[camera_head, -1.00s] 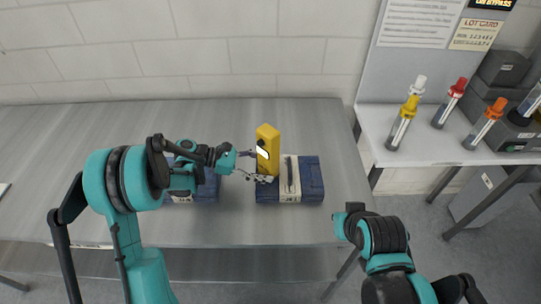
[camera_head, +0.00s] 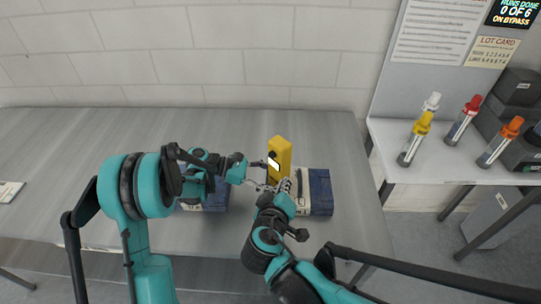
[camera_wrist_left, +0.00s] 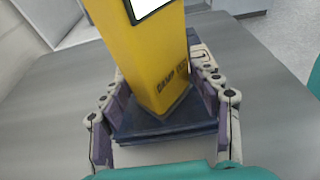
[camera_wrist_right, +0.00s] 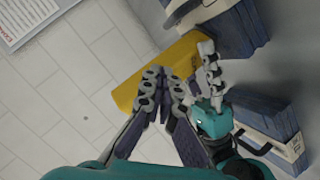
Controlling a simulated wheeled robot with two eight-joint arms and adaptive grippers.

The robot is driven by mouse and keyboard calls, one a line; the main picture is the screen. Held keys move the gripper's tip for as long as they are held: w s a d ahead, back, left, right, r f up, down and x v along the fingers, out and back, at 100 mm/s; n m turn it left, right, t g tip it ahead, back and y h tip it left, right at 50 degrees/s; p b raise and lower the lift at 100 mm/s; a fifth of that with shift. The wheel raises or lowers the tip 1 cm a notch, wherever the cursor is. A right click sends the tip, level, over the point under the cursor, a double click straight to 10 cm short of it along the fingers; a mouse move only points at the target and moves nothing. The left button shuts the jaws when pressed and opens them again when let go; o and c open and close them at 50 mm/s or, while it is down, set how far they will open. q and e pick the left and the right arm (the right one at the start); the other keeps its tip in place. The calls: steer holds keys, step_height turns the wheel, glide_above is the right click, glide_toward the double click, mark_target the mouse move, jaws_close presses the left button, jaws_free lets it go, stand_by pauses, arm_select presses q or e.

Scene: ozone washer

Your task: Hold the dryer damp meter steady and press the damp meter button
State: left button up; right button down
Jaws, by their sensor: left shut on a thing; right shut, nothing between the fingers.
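The yellow damp meter (camera_head: 281,152) stands upright on the table, with a white display on its front; it also shows in the left wrist view (camera_wrist_left: 155,62), with dark lettering on its side. My left gripper (camera_head: 266,178) is shut on the meter low down, one finger on each side (camera_wrist_left: 162,105). My right gripper (camera_head: 282,190) is shut and empty, in front of the meter's lower part. In the right wrist view its closed fingertips (camera_wrist_right: 164,78) overlap the yellow body (camera_wrist_right: 182,58); I cannot tell whether they touch. I cannot clearly make out the button.
A blue folded bundle with a pale band (camera_head: 317,192) lies right of the meter, and another blue bundle (camera_head: 214,197) lies left, partly behind my left arm. A side table (camera_head: 385,135) holds several capped tubes and dark boxes.

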mark_target(272, 155)
steer(key=s+a+r+n+t+y, duration=0.1)
steer(key=a+r+t, duration=0.1)
steer(key=a, duration=0.4)
steer(key=s+a+r+n+t+y, duration=0.1)
steer(key=a+n+t+y, duration=0.1)
steer(key=a, duration=0.4)
steer(key=shift+s+a+r, duration=0.3)
steer(key=shift+s+r, duration=0.1)
steer(key=w+d, duration=0.6)
steer(key=shift+w+d, duration=0.15)
steer(key=shift+w, duration=0.05)
steer(key=shift+w+d, duration=0.1)
stand_by(0.8)
steer(key=shift+w+d, duration=0.2)
steer(key=shift+w+d, duration=0.35)
stand_by(0.8)
stand_by(0.3)
steer(key=shift+s+a, duration=0.65)
steer(key=shift+s, duration=0.05)
